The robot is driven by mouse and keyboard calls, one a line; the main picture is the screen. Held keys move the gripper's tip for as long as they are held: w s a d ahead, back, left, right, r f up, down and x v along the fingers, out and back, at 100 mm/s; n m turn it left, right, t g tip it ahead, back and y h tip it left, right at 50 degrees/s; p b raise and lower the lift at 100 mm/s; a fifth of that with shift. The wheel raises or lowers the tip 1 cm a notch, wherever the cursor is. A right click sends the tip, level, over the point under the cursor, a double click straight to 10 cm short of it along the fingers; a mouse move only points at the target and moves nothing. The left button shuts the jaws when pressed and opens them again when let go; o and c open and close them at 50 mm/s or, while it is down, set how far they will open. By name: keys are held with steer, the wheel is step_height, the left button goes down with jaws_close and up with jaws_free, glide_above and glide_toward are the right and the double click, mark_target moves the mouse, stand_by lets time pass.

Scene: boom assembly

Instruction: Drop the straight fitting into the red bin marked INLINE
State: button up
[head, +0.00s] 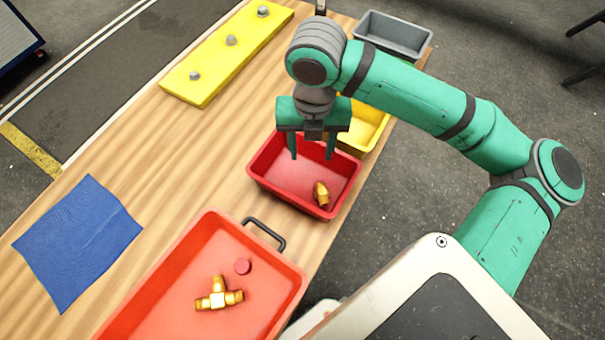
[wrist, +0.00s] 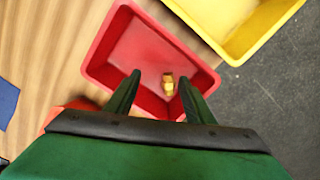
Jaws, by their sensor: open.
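The straight fitting (head: 321,194) is a short brass piece lying in the red bin (head: 264,184), near the bin's right front corner. It also shows in the wrist view (wrist: 168,84), on the bin floor beyond my fingers. My gripper (head: 312,158) is open and empty above the red bin, its two fingers pointing down, apart from the fitting. In the wrist view the fingers (wrist: 160,82) are spread with the fitting seen between them. No INLINE marking is readable on the bin in either view.
A yellow bin (head: 376,133) stands beside the red bin, and a grey bin (head: 395,33) lies farther back. A yellow board (head: 215,70) and blue cloth (head: 75,242) lie on the table.

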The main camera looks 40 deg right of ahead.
step_height(320, 180, up, 7)
steer(key=shift+d, duration=0.15)
stand_by(0.6)
